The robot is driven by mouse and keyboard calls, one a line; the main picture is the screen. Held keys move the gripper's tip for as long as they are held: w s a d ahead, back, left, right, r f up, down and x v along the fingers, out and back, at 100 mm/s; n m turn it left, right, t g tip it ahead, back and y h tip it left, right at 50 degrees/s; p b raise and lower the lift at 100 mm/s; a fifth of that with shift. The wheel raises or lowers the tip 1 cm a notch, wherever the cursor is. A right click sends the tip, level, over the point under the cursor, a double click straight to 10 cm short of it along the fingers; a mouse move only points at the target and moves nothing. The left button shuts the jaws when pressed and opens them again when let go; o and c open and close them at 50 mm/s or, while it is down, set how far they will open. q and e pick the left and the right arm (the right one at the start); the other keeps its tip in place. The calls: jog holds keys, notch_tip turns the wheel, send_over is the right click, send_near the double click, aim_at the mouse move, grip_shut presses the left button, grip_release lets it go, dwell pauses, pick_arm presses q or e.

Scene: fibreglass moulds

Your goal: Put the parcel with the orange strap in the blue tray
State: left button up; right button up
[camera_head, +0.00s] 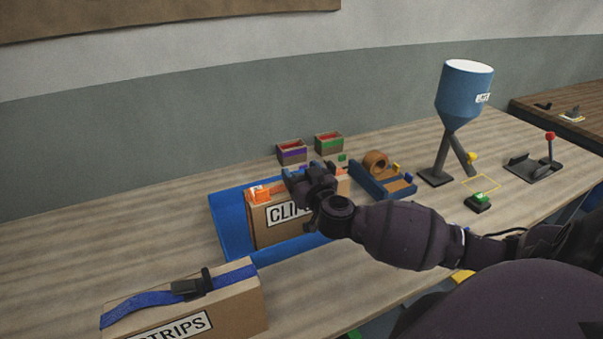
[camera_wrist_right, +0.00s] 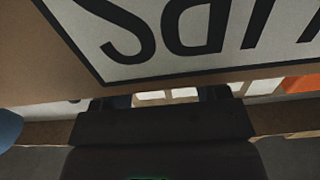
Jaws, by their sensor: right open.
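The parcel with the orange strap (camera_head: 264,227) is a brown cardboard box with a white label that begins "CLI". In the head view it stands in the blue tray (camera_head: 228,232), whose rim shows on its left and front. My right gripper (camera_head: 300,178) is at the top right part of the parcel and hides some of it. It is open. In the right wrist view the parcel's label (camera_wrist_right: 190,35) fills the upper part, close to the gripper (camera_wrist_right: 168,97). I cannot tell whether the fingers touch the parcel. My left gripper is not in view.
A parcel with a blue strap (camera_head: 220,305) lies at the front left. Two small boxes (camera_head: 292,152) stand behind the tray. A blue tape holder (camera_head: 385,182), a blue hopper (camera_head: 463,95), a green button (camera_head: 480,200) and a red-knobbed lever (camera_head: 548,145) stand to the right. The table's left is clear.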

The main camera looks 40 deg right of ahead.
jog(key=p+v, duration=0.1)
jog(key=v, duration=1.1)
dwell(0.4)
